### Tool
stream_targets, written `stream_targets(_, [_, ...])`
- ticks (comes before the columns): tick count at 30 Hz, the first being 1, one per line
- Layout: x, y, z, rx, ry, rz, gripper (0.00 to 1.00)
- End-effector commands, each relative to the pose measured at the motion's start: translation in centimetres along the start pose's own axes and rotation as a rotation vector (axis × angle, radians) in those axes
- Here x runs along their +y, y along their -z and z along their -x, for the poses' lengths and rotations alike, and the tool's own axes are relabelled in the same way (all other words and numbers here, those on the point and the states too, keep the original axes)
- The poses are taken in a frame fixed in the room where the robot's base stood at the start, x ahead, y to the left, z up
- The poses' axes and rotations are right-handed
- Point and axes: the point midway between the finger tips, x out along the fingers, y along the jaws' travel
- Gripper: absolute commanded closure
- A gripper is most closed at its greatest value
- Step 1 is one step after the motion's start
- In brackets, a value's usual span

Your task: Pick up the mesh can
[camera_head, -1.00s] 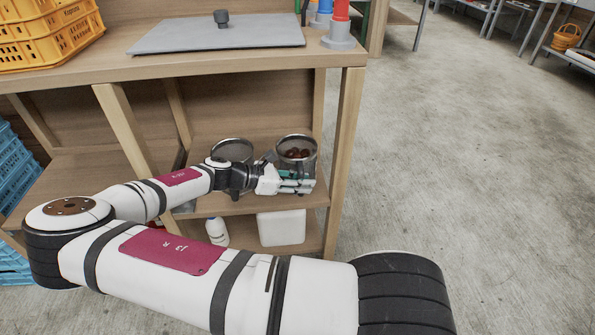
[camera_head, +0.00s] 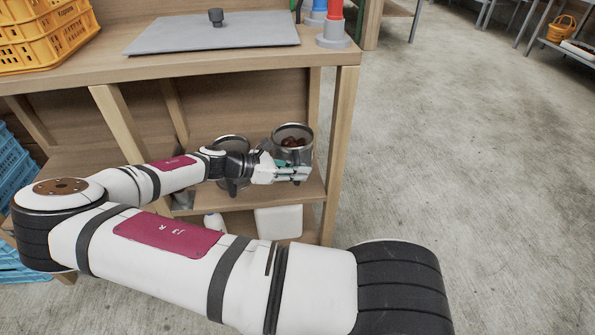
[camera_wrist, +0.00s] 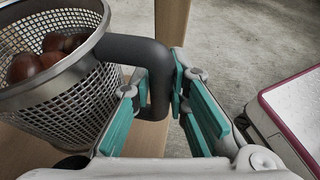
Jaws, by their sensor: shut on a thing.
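The mesh can (camera_head: 293,157) is a grey can with metal mesh walls, a dark handle and several brown chestnuts inside. In the head view it is at the right end of the shelf under the worktop, upright and seemingly a little above the shelf board. In the wrist view the can (camera_wrist: 75,105) fills the left side, and its dark handle reaches between my teal-padded fingers. My gripper (camera_head: 295,173) is shut on that handle, in front of the can; it also shows in the wrist view (camera_wrist: 160,100). The can's underside is hidden.
A second can (camera_head: 232,140) stands on the shelf to the left, partly behind my arm. The shelf board (camera_head: 312,190) is close below, and a table leg (camera_head: 341,150) is close on the right. A white container (camera_head: 278,221) sits on the lower shelf. Open floor lies to the right.

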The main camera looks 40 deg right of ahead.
Motion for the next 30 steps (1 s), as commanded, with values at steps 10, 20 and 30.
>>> stream_targets(10, [-5.2,-0.6,2.7,-0.001,-0.001,0.002,1.0])
stream_targets(20, [-11.9,0.1,5.5,-0.001,0.0,0.002,1.0])
stream_targets(30, [-14.7,0.5,6.5,-0.002,0.001,-0.002,1.0])
